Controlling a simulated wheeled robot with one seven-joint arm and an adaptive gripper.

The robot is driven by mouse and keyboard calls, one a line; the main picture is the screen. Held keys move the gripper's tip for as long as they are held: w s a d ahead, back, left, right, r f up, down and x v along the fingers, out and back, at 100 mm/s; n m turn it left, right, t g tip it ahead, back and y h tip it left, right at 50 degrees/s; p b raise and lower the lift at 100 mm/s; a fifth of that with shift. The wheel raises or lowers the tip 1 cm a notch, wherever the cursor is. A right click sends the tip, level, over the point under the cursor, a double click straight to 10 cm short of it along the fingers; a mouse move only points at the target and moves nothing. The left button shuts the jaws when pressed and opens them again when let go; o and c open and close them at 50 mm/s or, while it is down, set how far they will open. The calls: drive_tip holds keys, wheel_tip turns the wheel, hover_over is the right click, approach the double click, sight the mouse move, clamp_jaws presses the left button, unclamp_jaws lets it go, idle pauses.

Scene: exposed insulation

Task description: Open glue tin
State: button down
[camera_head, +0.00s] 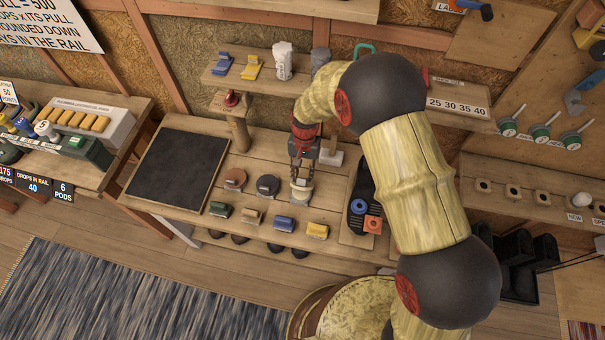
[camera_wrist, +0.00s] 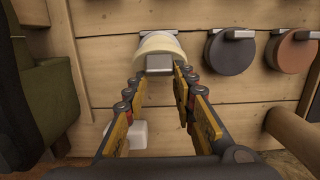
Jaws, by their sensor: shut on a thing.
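A round cream tin, which I take to be the glue tin (camera_head: 300,194), stands on the wooden bench. In the wrist view the tin (camera_wrist: 158,43) shows a pale top and a grey metal tab (camera_wrist: 160,63) on the side facing me. My gripper (camera_head: 302,172) comes down over it from above. In the wrist view my gripper (camera_wrist: 161,77) has one finger on each side of the tab, shut on the tin. The exact contact is partly hidden by the fingers. I cannot tell whether the lid has lifted.
A dark round tin (camera_head: 268,185) and a brown one (camera_head: 235,178) stand to the left in the head view. Several coloured blocks, such as the yellow one (camera_head: 317,230), line the front. The dark mat (camera_head: 178,168) is clear.

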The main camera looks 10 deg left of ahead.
drive_tip(key=shift+w, duration=0.15)
drive_tip(key=c, duration=1.7)
unclamp_jaws()
drive_tip(key=shift+w+f, duration=0.1)
drive_tip(key=shift+o, duration=1.2)
drive_tip(key=shift+s, duration=0.2)
wheel_tip(320, 180, up, 8)
drive_tip(key=w, duration=0.1)
drive_tip(key=shift+f, duration=0.25)
drive_tip(key=shift+c, duration=0.2)
